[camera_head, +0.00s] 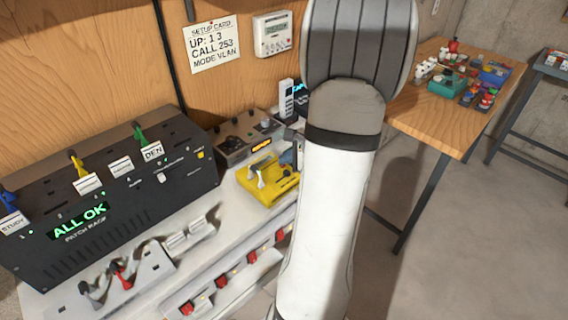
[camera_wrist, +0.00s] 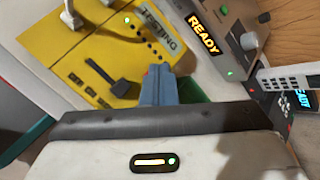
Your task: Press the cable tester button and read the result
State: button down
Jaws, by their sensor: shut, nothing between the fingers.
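The yellow cable tester (camera_head: 283,190) lies on the white bench, partly behind my arm in the head view. A green part (camera_wrist: 192,90) shows partly behind the fingers.
A grey unit (camera_wrist: 225,40) beside the tester shows READY. A black patch rack (camera_head: 120,215) shows ALL OK. A setup card (camera_head: 212,45) hangs on the wood wall. Red-tipped parts sit along the bench front. A wooden table (camera_head: 440,105) with small items stands right.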

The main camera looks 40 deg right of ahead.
aim_at(286, 166)
jog(key=shift+r+p, duration=0.45)
jog(key=shift+r, duration=0.3)
notch_tip(286, 166, up, 5)
jog(key=p, duration=0.3)
jog(key=shift+p, duration=0.3)
dwell(0.6)
